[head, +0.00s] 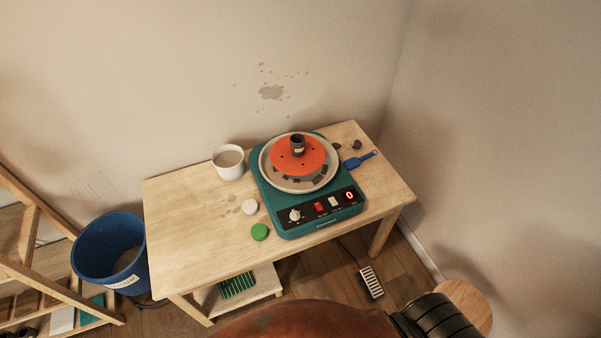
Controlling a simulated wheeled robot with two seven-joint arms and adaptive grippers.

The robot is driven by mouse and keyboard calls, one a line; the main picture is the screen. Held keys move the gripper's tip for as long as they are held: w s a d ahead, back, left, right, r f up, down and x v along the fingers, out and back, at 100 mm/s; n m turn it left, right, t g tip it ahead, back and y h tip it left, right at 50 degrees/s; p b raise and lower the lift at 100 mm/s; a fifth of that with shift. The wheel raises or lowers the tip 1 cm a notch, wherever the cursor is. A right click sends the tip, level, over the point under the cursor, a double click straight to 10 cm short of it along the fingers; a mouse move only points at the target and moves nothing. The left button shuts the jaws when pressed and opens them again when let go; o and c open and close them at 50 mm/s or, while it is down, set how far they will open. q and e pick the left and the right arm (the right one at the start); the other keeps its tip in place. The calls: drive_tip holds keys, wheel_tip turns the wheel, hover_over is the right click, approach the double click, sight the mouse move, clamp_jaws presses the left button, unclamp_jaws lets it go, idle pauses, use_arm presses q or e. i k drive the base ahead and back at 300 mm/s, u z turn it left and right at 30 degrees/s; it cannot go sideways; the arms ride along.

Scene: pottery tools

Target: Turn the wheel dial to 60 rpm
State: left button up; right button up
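The pottery wheel (268,208) is a teal box on the wooden table, with a round pale tray and an orange wheel head (282,163) on top. A small dark cup-like piece (297,145) stands on the wheel head. The white dial (295,215) is at the left end of the black front panel. To its right are a red switch (319,207), a white switch and a red display (349,196) that seems to read 0. The dial's markings are too small to read. Neither of my grippers can be made out in the head view.
The table (185,235) also holds a white cup (228,163), a white lump (249,207), a green lump (260,232) and a blue-handled tool (359,160). A blue bucket (108,250) stands left. A pedal (371,282) lies on the floor. The table's left part is mostly clear.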

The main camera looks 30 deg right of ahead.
sight(294, 215)
drive_tip(key=z, duration=0.45)
drive_tip(key=i, duration=0.85)
drive_tip(key=z, duration=0.65)
